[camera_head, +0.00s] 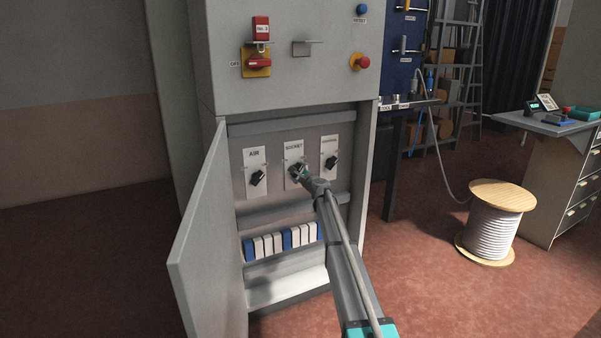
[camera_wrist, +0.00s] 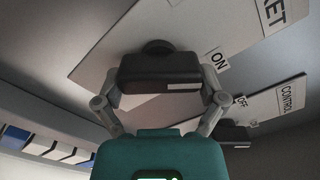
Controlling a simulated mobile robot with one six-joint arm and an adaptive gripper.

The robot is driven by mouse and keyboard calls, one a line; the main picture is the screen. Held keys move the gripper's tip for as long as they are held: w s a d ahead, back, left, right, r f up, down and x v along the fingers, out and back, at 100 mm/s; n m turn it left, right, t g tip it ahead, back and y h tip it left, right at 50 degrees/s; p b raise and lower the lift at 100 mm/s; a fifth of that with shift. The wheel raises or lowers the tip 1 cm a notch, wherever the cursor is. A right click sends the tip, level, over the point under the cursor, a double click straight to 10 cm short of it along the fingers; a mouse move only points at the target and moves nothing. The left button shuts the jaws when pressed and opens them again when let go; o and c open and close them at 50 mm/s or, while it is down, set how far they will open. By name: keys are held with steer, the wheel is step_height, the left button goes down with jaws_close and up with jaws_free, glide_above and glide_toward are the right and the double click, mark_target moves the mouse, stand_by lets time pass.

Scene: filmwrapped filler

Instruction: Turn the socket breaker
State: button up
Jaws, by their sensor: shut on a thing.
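The socket breaker is a black rotary knob (camera_wrist: 159,72) on a white plate (camera_head: 294,152) lettered SOCKET, the middle of three in the open cabinet. In the wrist view my gripper (camera_wrist: 160,84) has one finger on each side of the knob and is shut on it. A white mark shows near one end of the knob, and an ON label (camera_wrist: 217,62) is beside it on the plate. In the head view my gripper (camera_head: 298,172) reaches the knob and partly hides it.
The AIR breaker (camera_head: 258,178) is to the left and the CONTROL breaker (camera_head: 331,163) close to the right. The cabinet door (camera_head: 205,235) stands open on the left. Blue and white modules (camera_head: 283,241) sit below. A cable spool (camera_head: 490,225) stands at right.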

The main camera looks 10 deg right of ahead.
steer(key=shift+w+m, duration=0.15)
steer(key=shift+m, duration=0.75)
steer(key=o, duration=0.8)
steer(key=shift+s, duration=0.25)
steer(key=v, duration=1.1)
steer(key=shift+s+d, duration=0.2)
steer(key=shift+s, duration=0.1)
